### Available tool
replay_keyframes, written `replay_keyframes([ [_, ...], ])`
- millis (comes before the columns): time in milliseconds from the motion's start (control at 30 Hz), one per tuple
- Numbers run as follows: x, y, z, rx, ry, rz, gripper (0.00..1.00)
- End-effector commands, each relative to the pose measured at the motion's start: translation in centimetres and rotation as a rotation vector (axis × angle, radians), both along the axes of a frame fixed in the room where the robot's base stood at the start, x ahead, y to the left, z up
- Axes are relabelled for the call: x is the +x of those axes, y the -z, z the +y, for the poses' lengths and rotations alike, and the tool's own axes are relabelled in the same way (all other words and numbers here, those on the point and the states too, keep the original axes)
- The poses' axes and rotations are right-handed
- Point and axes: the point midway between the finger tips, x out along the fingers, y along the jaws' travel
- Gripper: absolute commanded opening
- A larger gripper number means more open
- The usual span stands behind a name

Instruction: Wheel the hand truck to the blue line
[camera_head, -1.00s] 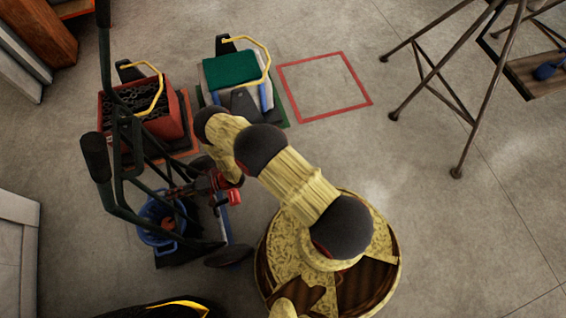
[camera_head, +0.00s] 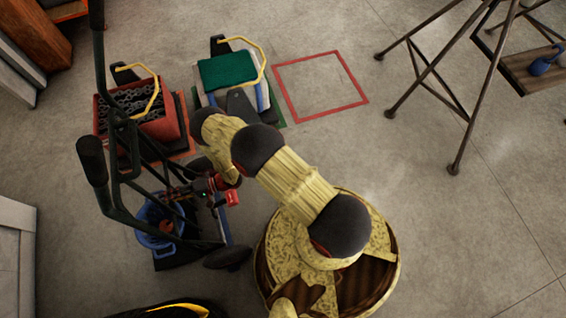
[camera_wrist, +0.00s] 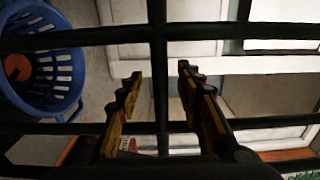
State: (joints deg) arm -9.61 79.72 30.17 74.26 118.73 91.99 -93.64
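The hand truck (camera_head: 125,165) has a dark tubular frame with two black grips at the left in the head view. A blue basket (camera_head: 150,238) with something reddish inside rides low on it; the basket also shows in the wrist view (camera_wrist: 66,62). My gripper (camera_head: 208,188) is at the truck's frame, partly hidden by its bars. In the wrist view its two fingers (camera_wrist: 160,80) stand apart on either side of a dark upright bar, with gaps showing on both sides. Whether they touch the bar is hard to tell. No blue line is in view.
A red crate of chain (camera_head: 150,128) and a green-topped load (camera_head: 228,72) stand behind the truck. A red floor square (camera_head: 362,103) is empty. A trestle (camera_head: 430,75) stands at right. A pale cabinet (camera_head: 15,250) is at left.

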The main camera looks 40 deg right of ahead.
Motion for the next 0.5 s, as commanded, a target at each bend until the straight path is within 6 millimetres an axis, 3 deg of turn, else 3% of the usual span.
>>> replay_keyframes([
  [500, -2.0, -0.1, -6.3, 0.000, 0.005, 0.001, 0.36],
])
